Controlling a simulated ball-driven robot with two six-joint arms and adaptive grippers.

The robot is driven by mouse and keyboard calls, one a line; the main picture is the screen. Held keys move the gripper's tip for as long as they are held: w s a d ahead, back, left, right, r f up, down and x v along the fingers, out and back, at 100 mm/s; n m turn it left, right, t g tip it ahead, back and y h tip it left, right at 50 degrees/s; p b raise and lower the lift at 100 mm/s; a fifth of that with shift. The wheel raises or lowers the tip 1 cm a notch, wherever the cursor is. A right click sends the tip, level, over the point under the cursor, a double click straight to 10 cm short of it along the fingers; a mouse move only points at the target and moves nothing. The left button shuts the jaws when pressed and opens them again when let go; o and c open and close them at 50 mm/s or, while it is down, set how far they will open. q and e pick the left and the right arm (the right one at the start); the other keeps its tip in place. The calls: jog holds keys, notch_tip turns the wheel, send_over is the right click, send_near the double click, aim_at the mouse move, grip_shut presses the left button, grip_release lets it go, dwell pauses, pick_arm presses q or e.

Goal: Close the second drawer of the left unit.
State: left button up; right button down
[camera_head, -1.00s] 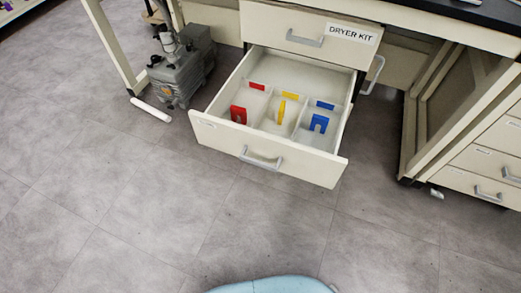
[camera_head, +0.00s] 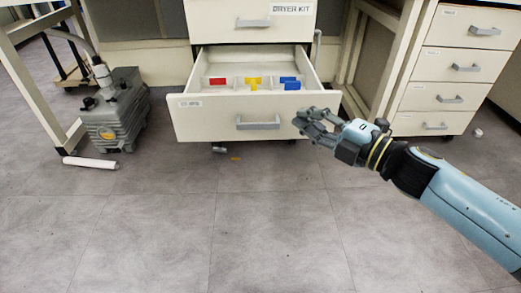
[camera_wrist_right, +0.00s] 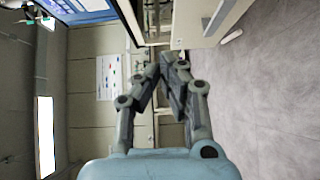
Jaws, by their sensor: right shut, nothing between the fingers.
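The second drawer (camera_head: 222,119) of the left unit is pulled out below the closed top drawer (camera_head: 235,22) labelled DRYER KIT. Its grey handle (camera_head: 258,123) is on the front panel. Inside are red (camera_head: 217,82), yellow (camera_head: 252,82) and blue (camera_head: 290,83) pieces in compartments. My right gripper (camera_head: 303,120) is at the right end of the drawer front, shut and empty; I cannot tell whether it touches the panel. In the right wrist view its fingers (camera_wrist_right: 168,68) come together with nothing between them. My left gripper is not in view.
A grey pump (camera_head: 115,112) stands on the floor at left, with a white cylinder (camera_head: 90,162) lying before it. A right drawer unit (camera_head: 440,70) with several closed drawers stands behind my right arm. The floor (camera_head: 200,220) in front is clear.

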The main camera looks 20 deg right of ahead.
aim_at(267, 101)
jog(key=shift+n, duration=0.3)
jog(key=shift+w+a+f+b, duration=0.55)
jog(key=shift+w+b, duration=0.45)
jog(key=shift+w, duration=1.25)
jog(key=shift+w+a+f+b, duration=0.6)
jog(key=shift+w+b, duration=0.35)
jog(key=shift+w, duration=1.25)
jog(key=shift+w+a+f+b, duration=0.4)
jog(key=shift+w+a+b, duration=0.45)
jog(key=shift+w, duration=1.4)
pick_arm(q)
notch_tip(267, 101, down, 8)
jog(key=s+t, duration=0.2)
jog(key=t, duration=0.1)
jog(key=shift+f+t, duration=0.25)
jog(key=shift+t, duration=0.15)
pick_arm(e)
jog(key=shift+d, duration=0.2)
jog(key=shift+r, duration=0.1)
